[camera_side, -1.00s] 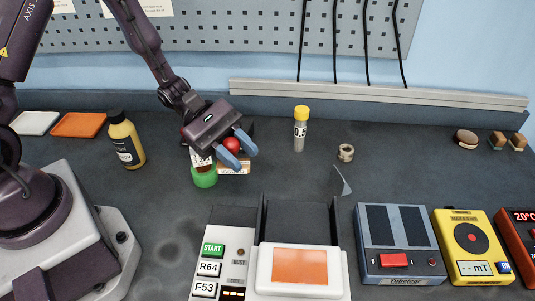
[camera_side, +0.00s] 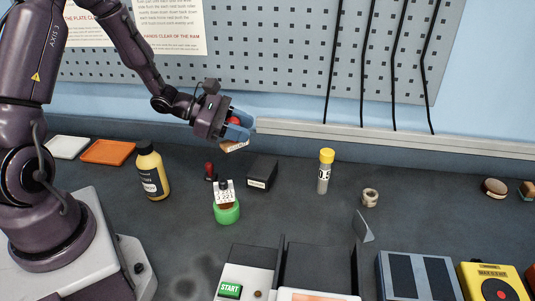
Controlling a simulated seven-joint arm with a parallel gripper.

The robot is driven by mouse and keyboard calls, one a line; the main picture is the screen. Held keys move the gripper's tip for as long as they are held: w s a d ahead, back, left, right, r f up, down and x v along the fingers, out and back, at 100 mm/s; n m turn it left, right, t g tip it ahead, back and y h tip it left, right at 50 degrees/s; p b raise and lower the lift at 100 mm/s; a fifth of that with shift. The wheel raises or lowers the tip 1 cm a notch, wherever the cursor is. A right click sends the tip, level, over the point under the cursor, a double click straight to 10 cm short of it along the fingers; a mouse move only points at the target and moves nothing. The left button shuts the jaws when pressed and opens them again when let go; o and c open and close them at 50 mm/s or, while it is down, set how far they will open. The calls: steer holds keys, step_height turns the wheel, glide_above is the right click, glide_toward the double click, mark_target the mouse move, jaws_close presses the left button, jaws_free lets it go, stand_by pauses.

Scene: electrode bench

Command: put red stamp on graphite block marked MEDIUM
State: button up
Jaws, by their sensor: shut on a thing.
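My gripper (camera_side: 240,124) is shut on the red stamp, which has a round red knob (camera_side: 234,121) and a wooden base with a pale label (camera_side: 234,146). I hold it above the bench, slightly tilted. A dark graphite block (camera_side: 262,172) with a small pale label on its front stands on the bench, below and to the right of the held stamp. The label is too small to read, so I cannot tell whether it says MEDIUM.
A small dark-red object (camera_side: 209,170) stands left of the block. In front is a green round piece (camera_side: 227,213) with a printed white tag (camera_side: 224,190). A yellow bottle (camera_side: 152,170) is left; a yellow-capped vial (camera_side: 325,171) and metal ring (camera_side: 370,197) are right. Devices line the front.

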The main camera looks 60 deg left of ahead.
steer(key=w+f, duration=0.2)
steer(key=w+a+f, duration=0.1)
steer(key=w+f, duration=0.4)
steer(key=w, duration=0.1)
steer(key=shift+w+a+f, duration=0.1)
steer(key=shift+a+f, duration=0.05)
steer(key=shift+f, duration=0.05)
steer(key=shift+w+f, duration=0.1)
steer(key=shift+f, duration=1.5)
steer(key=o, duration=0.9)
steer(key=shift+f, duration=0.15)
